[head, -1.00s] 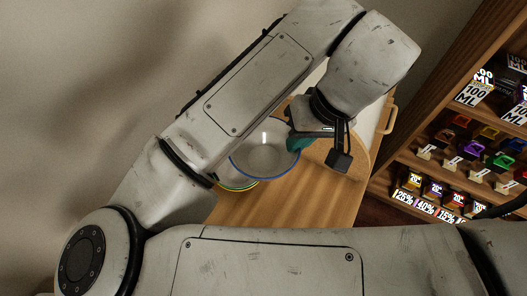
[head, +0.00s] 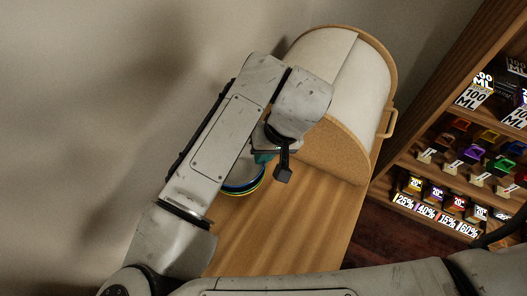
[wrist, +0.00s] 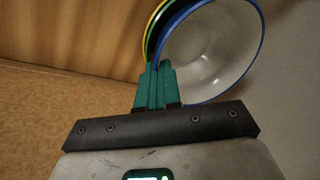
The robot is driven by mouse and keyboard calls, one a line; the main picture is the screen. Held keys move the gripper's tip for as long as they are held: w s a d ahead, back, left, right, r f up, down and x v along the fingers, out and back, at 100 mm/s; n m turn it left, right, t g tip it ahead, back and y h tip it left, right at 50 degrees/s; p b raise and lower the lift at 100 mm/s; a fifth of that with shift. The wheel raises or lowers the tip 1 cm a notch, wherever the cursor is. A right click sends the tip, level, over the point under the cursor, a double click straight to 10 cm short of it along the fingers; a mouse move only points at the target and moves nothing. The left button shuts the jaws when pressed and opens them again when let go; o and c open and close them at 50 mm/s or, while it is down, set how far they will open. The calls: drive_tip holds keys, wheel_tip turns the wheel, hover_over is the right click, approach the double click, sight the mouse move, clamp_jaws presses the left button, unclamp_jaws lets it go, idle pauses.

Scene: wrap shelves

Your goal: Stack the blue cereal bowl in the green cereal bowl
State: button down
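The blue cereal bowl (head: 240,173), whitish inside with a blue rim, is partly hidden by my arm in the head view. It shows large in the wrist view (wrist: 212,50). My gripper (head: 263,157) has teal fingers, seen in the wrist view (wrist: 156,84) close together at the blue bowl's rim, pinching it. The green cereal bowl (wrist: 149,38) shows only as a green rim edge right beside the blue rim. The blue bowl sits in or just over it; I cannot tell whether they touch.
A yellow rim (wrist: 151,20) shows beside the green one, apparently another bowl in the stack. The wooden counter (head: 285,215) is clear in front. A rounded bread-bin-like box (head: 345,85) stands behind my gripper. A shelf of small goods (head: 460,150) is at right.

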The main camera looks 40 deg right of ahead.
drive_tip(key=c, duration=1.8)
unclamp_jaws()
drive_tip(key=shift+f, duration=0.1)
drive_tip(key=o, duration=0.5)
drive_tip(key=shift+c, duration=0.2)
drive_tip(key=v, duration=1.2)
drive_tip(key=shift+p, duration=0.4)
